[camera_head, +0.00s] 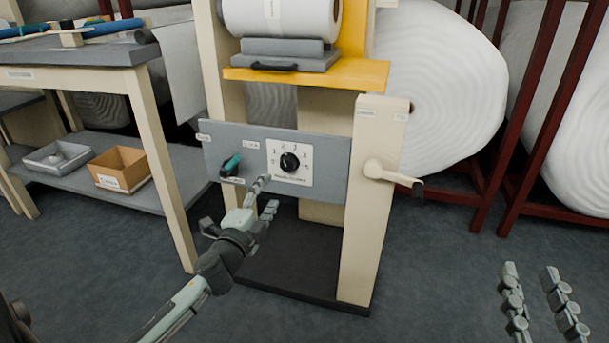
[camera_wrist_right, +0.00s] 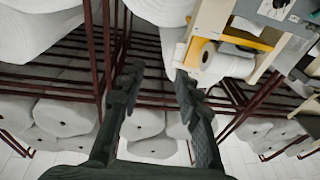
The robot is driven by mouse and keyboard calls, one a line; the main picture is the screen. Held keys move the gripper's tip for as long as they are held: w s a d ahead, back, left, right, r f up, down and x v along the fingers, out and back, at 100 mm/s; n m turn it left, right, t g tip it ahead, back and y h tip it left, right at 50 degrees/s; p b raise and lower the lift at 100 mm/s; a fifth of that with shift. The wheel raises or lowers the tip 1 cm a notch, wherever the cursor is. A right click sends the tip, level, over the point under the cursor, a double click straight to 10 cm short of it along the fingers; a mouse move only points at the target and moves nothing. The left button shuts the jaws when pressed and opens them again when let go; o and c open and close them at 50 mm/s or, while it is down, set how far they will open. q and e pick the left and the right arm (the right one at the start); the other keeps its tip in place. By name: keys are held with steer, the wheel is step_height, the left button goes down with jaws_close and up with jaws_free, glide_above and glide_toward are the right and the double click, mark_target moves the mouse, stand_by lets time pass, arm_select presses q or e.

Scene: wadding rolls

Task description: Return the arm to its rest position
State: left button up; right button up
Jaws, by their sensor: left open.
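My left gripper (camera_head: 266,194) is open in front of the grey control panel (camera_head: 232,141) of the machine, just below the dial and to the right of the teal-handled switch. Its fingertips look empty; I cannot tell whether they touch the panel. My right gripper (camera_head: 529,270) is open and empty at the lower right, over the floor. In the right wrist view its two dark fingers (camera_wrist_right: 158,76) stand apart with nothing between them.
The panel carries a black dial (camera_head: 290,162) and a teal-handled switch (camera_head: 231,164). A lever (camera_head: 392,177) sticks out from the cream post. A workbench (camera_head: 75,50) stands left. Big white rolls (camera_head: 440,80) sit in dark red racks behind. Floor between is clear.

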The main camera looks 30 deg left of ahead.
arm_select(q)
steer(key=s+d+f+n+g+y+p, duration=0.1)
steer(key=s+d+f+n+g+p, duration=0.1)
steer(key=s+f+n+g+p, duration=0.7)
arm_select(e)
steer(key=d+f+g+h+b, duration=0.15)
steer(key=d+f+g, duration=0.25)
steer(key=f, duration=0.6)
steer(key=d+f+g+h+b, duration=0.1)
steer(key=d+f+g+h, duration=0.25)
steer(key=f, duration=0.55)
arm_select(q)
steer(key=s+d+f+n+g+h+p, duration=0.1)
steer(key=s+d+f, duration=0.3)
steer(key=s, duration=0.4)
steer(key=s+d+f+n+g+h+p, duration=0.1)
steer(key=s+d+f+g+h+p, duration=0.1)
steer(key=s+d, duration=0.5)
step_height(320, 180, down, 2)
steer(key=shift+s+d+f+n+g+h+p, duration=0.25)
steer(key=shift+s+g+p, duration=0.35)
steer(key=shift+g, duration=0.6)
arm_select(e)
steer(key=s+d+f+m+g+h, duration=0.2)
steer(key=s+d+f+g, duration=0.6)
steer(key=s+d+f, duration=0.3)
steer(key=shift+s+f+h, duration=0.35)
steer(key=shift+s+h, duration=0.05)
arm_select(q)
steer(key=shift+a, duration=0.1)
